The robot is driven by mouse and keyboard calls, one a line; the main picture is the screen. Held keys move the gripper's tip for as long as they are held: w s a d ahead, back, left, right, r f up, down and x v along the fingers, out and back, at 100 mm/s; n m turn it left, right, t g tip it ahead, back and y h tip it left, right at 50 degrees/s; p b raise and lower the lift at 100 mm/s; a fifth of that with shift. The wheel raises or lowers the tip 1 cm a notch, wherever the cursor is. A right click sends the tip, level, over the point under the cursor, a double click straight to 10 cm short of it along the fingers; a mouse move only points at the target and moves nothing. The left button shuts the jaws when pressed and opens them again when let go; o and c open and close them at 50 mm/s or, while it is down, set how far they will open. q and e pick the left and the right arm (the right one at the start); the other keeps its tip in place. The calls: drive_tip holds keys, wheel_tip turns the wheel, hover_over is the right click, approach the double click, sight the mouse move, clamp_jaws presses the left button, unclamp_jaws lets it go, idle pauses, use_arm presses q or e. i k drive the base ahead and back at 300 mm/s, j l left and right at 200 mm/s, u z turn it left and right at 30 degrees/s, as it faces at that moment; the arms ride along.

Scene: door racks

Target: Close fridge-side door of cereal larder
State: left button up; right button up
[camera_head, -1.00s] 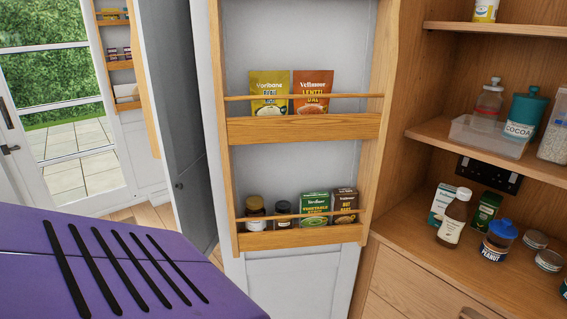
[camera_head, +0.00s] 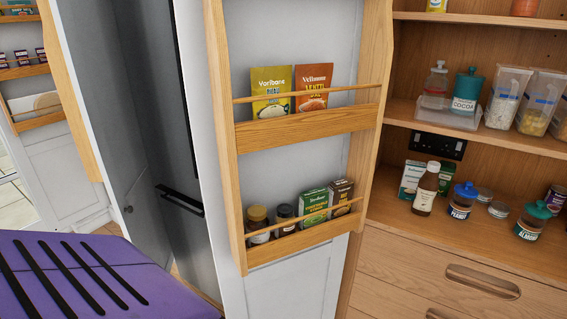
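The larder door (camera_head: 290,165) stands open in the middle of the head view, its inner side facing me. It carries a wooden door rack (camera_head: 305,126) with packets on the upper shelf and jars and boxes on the lower shelf. The open larder (camera_head: 470,184) is to the right of the door, with wooden shelves and drawers. The grey fridge-like front (camera_head: 150,130) is behind and left of the door. Neither gripper is in the head view.
A purple slotted surface (camera_head: 80,275) fills the lower left. Another white door with a wooden rack (camera_head: 40,110) is at the far left. Bottles, jars and a clear tray with a cocoa jar (camera_head: 465,90) stand on the larder shelves.

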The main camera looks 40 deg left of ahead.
sight(243, 162)
drive_tip(key=k+j+z, duration=0.1)
drive_tip(key=j, duration=0.25)
drive_tip(key=k+j+z, duration=0.1)
drive_tip(key=j, duration=0.2)
drive_tip(key=k+j+z, duration=0.15)
drive_tip(key=j, duration=0.2)
drive_tip(key=k+j+z, duration=0.1)
drive_tip(key=j, duration=0.25)
drive_tip(key=k+j+z, duration=0.1)
drive_tip(key=j, duration=0.2)
drive_tip(key=k+j+z, duration=0.1)
drive_tip(key=j, duration=0.25)
drive_tip(key=j+z, duration=0.2)
drive_tip(key=j, duration=0.3)
drive_tip(key=k+j+z, duration=0.15)
drive_tip(key=j, duration=0.4)
drive_tip(key=i+j, duration=0.15)
drive_tip(key=j, duration=0.15)
drive_tip(key=i+j+z, duration=0.1)
drive_tip(key=j, duration=0.25)
drive_tip(key=i+j, duration=0.1)
drive_tip(key=j, duration=0.2)
drive_tip(key=k+l+u, duration=0.15)
drive_tip(key=k+l, duration=0.15)
drive_tip(key=l, duration=0.2)
drive_tip(key=k+l+u, duration=0.15)
drive_tip(key=k+l, duration=0.2)
drive_tip(key=l, duration=0.15)
